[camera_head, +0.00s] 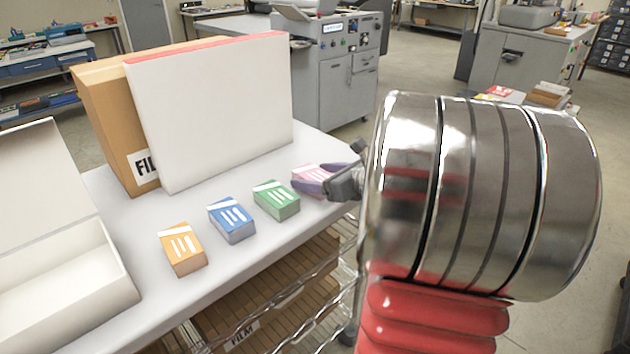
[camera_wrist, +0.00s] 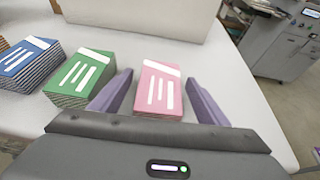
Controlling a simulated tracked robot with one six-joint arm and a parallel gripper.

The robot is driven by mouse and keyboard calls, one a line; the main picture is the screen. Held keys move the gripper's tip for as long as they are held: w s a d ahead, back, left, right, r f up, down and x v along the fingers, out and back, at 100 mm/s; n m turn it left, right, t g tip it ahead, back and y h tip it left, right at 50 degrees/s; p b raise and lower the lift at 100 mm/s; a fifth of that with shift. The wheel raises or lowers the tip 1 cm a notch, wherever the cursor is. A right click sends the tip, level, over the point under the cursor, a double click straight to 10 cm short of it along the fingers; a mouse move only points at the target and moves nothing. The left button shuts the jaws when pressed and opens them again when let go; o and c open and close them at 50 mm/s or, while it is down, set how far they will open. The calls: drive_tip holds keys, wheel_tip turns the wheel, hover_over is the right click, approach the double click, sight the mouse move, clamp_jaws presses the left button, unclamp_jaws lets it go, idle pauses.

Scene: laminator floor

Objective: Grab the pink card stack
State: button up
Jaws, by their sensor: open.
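The pink card stack (camera_wrist: 158,88) lies on the white table, the rightmost in a row of card stacks. In the wrist view it sits between the two purple fingers of my gripper (camera_wrist: 158,95), which are spread apart with a gap on each side of the stack. In the head view the pink stack (camera_head: 308,176) is partly hidden behind my gripper (camera_head: 338,178), which reaches in from the right. The green card stack (camera_wrist: 82,78) is just left of the left finger. I cannot tell how far the fingers are above the table.
The blue (camera_head: 231,220) and orange (camera_head: 182,250) card stacks stand farther left on the table (camera_head: 150,215). A large white panel (camera_head: 215,110) leans on a cardboard film box (camera_head: 105,130) behind them. An open white box (camera_head: 60,285) is at the left. The table's front edge is close.

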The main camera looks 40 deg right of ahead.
sight(314, 174)
drive_tip(key=shift+w+f, duration=0.15)
drive_tip(key=shift+w, duration=0.1)
drive_tip(key=shift+c, duration=0.4)
drive_tip(key=c, duration=1.2)
drive_tip(key=shift+o, duration=0.2)
wheel_tip(314, 174, up, 10)
drive_tip(key=shift+r, duration=0.1)
idle(0.3)
